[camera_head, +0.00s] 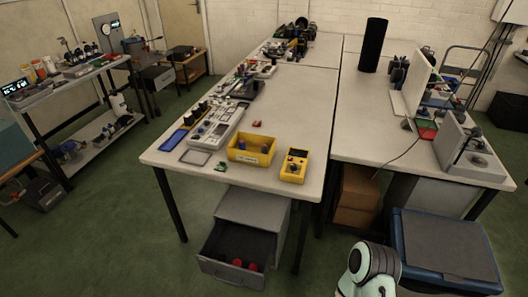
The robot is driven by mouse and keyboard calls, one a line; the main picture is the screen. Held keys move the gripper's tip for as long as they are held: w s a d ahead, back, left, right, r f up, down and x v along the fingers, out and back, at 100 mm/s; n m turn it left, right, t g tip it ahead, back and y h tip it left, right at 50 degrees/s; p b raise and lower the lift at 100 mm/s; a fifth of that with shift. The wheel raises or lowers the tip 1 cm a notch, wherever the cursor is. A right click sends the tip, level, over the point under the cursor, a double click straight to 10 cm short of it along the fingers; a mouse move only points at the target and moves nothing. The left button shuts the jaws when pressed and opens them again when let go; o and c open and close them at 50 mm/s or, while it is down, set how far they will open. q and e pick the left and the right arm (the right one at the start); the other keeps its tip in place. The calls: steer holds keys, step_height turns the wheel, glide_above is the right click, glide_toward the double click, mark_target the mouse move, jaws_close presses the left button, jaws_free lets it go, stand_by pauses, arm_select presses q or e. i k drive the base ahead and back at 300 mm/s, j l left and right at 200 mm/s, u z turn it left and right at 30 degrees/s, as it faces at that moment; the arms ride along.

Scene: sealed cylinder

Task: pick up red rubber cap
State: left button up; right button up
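Two small red round things lie in the open drawer (232,254) of the grey cabinet under the near table; one is the left red piece (238,262) and the other is the right red piece (253,267). They may be red rubber caps, but they are too small to tell. Another small red piece (257,124) lies on the table top behind the yellow bin. A white and teal link of my arm shows at the bottom right. Neither gripper is in view.
The grey cabinet (251,208) stands under the white table (305,125), near its front legs. A yellow bin (251,150) and a yellow box (293,165) stand near the table edge. A blue-rimmed crate (398,258) is at the lower right. Green floor is clear left of the drawer.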

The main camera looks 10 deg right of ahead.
mark_target(253, 266)
steer(key=i+j, duration=0.2)
steer(key=i, duration=0.35)
steer(key=i+j, duration=0.15)
steer(key=i, duration=0.4)
steer(key=j+u, duration=0.05)
